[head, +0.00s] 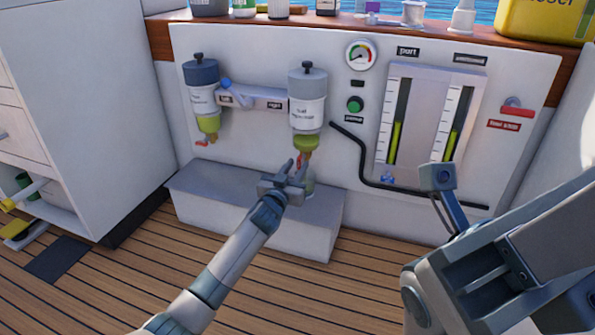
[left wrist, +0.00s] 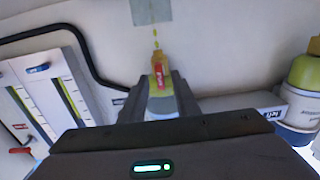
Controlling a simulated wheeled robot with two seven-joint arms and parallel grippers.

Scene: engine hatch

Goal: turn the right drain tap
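The right separator (head: 308,105) is a white canister with a grey top and a yellow-green bowl (head: 305,142) on the white panel. Its red drain tap (head: 299,160) is under the bowl. In the left wrist view the red tap (left wrist: 158,75) lies between my two fingertips. My left gripper (head: 293,170) is open, its fingers on either side of the tap with a gap. A dotted yellow line of drops (left wrist: 155,35) runs from the tap toward a translucent jar (left wrist: 151,11). The jar (head: 309,184) is partly hidden by my gripper. My right arm is at the right; its fingers cannot be made out.
The left separator (head: 202,95) has its own red tap (head: 202,143). A selector bar (head: 258,98) joins the two. A grey box step (head: 240,200) juts out below. A gauge (head: 361,55), green button (head: 355,104) and black hose (head: 362,165) are to the right.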

